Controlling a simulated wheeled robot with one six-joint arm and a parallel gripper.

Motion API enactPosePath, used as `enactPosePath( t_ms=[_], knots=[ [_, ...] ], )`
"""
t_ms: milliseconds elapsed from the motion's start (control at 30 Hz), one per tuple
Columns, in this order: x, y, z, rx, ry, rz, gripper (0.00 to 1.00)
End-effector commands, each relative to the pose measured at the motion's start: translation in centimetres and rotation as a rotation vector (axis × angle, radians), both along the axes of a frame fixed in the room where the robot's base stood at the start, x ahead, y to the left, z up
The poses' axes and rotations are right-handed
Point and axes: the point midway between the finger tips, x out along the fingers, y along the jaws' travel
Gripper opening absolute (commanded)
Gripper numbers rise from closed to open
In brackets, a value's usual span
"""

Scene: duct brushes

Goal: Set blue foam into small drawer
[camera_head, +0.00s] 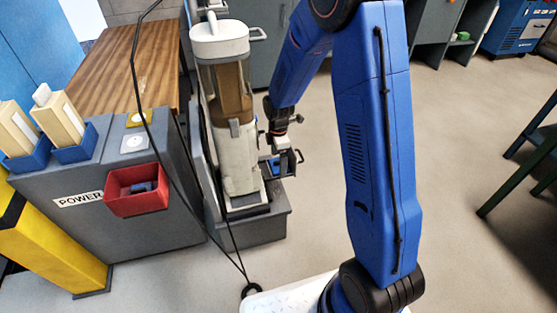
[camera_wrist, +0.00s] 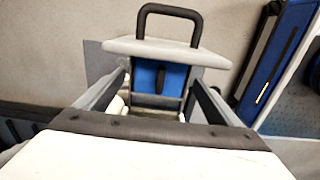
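The small drawer (camera_wrist: 152,47) shows in the wrist view as a pale grey front with a black loop handle at the top. Behind this front is a blue piece, likely the blue foam (camera_wrist: 146,76), split by a dark gap. It lies between grey and dark bars to left and right; I cannot tell whether these are drawer sides or fingers. In the head view my gripper (camera_head: 282,141) points down beside the white upright machine, right at the small drawer. The fingertips are too small to read there, and I cannot tell whether they touch the blue piece.
The white machine (camera_head: 238,150) stands on a dark base. To its left, a grey POWER cabinet (camera_head: 150,225) carries a red bin (camera_head: 137,205) with a dark blue item in it. A black cable hangs in front. Open floor (camera_head: 450,130) lies to the right.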

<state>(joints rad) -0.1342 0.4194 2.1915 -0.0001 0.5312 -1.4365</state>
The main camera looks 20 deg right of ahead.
Motion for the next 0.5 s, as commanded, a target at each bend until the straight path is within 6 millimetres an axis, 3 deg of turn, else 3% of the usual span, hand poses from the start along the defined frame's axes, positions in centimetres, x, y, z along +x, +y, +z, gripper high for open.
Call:
enactPosePath(
  t_ms=[267, 500],
  knots=[
    [0.1, 0.0, 1.1, 0.0, -0.001, 0.0, 0.88],
    [0.1, 0.0, 5.4, 0.001, -0.004, 0.0, 0.88]
  ],
)
